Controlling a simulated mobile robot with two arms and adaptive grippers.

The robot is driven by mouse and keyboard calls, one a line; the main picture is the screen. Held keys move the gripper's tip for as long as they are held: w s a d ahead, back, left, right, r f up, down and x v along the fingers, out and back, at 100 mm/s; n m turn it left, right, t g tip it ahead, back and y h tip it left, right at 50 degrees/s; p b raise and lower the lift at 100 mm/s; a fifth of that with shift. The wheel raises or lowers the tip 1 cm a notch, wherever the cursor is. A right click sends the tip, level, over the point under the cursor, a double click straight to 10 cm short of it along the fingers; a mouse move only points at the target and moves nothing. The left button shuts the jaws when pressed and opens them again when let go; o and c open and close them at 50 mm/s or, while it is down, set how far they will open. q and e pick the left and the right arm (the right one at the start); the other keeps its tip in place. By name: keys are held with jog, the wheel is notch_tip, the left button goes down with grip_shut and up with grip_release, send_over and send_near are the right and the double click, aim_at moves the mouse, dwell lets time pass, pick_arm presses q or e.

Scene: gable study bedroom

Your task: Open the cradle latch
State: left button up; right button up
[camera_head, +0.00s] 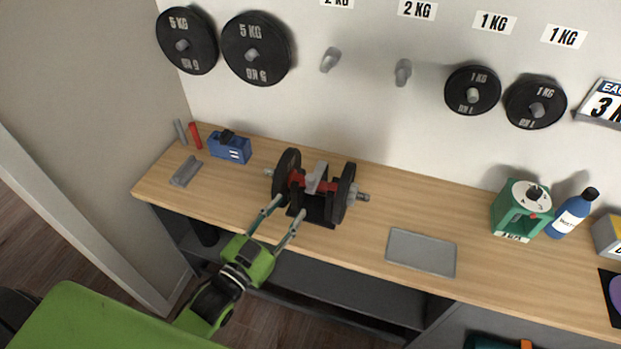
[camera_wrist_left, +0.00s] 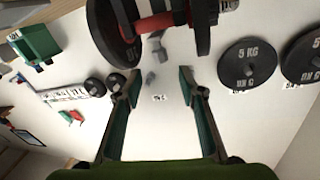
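A dumbbell with black plates and a red handle (camera_head: 298,180) rests in a black cradle (camera_head: 318,217) on the wooden bench. A light grey lever-like piece (camera_head: 316,178), apparently the latch, lies across the middle of the handle. My left gripper (camera_head: 290,207) is open and empty at the bench's front edge, its two fingers pointing at the cradle. The fingertips look close to the cradle's near left side; contact cannot be told. My right gripper is not in view.
A grey tray (camera_head: 421,253) lies right of the cradle; a green device (camera_head: 521,208) and blue bottle (camera_head: 571,214) stand farther right. A blue box (camera_head: 230,147) is at left. Weight plates (camera_head: 256,48) hang on the wall behind. Bench space between cradle and tray is clear.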

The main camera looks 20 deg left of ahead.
aim_at(311, 181)
pick_arm(q)
jog(key=p+x, duration=0.1)
jog(key=x, duration=1)
jog(key=shift+w+d, duration=0.15)
jog(key=shift+w, duration=0.05)
grip_shut()
